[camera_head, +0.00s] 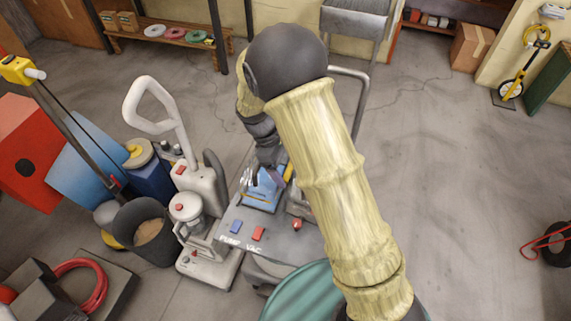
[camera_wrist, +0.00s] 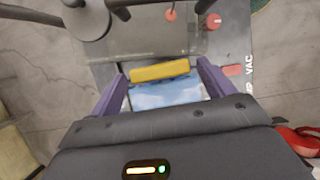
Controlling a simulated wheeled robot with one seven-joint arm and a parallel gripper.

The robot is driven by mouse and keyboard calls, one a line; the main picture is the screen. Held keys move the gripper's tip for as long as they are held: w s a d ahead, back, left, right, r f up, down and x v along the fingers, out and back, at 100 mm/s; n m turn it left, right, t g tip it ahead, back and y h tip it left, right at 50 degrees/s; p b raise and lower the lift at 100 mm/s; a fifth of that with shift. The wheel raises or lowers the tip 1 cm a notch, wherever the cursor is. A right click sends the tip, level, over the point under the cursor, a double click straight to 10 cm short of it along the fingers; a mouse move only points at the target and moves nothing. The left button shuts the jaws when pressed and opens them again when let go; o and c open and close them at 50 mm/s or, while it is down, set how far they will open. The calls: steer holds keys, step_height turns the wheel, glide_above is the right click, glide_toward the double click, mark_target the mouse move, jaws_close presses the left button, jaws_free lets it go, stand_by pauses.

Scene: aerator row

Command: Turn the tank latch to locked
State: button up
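The blue tank-like block (camera_head: 260,192) sits on the grey machine deck marked PUMP and VAC. In the wrist view its pale blue top (camera_wrist: 165,93) lies below a yellow bar (camera_wrist: 160,71). The bar may be the tank latch; I cannot tell its marked position. A yellow strip (camera_head: 288,172) also shows in the head view, beside my gripper (camera_head: 266,178). In the wrist view my gripper (camera_wrist: 163,70) is open, its two purple fingers well apart. The bar lies between them with a gap each side. My arm hides part of the deck in the head view.
The deck carries a blue switch (camera_head: 235,226), a red switch (camera_head: 258,233) and a red knob (camera_head: 297,224). A white upright machine (camera_head: 188,190) stands close left. Open floor (camera_head: 470,180) lies to the right.

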steer(key=c, duration=0.7)
steer(key=m+g+p, duration=0.1)
steer(key=m+p, duration=0.1)
steer(key=m, duration=0.1)
steer(key=shift+w, duration=0.15)
steer(key=shift+y, duration=0.3)
steer(key=o, duration=1)
steer(key=shift+r, duration=0.1)
steer(key=v, duration=1.7)
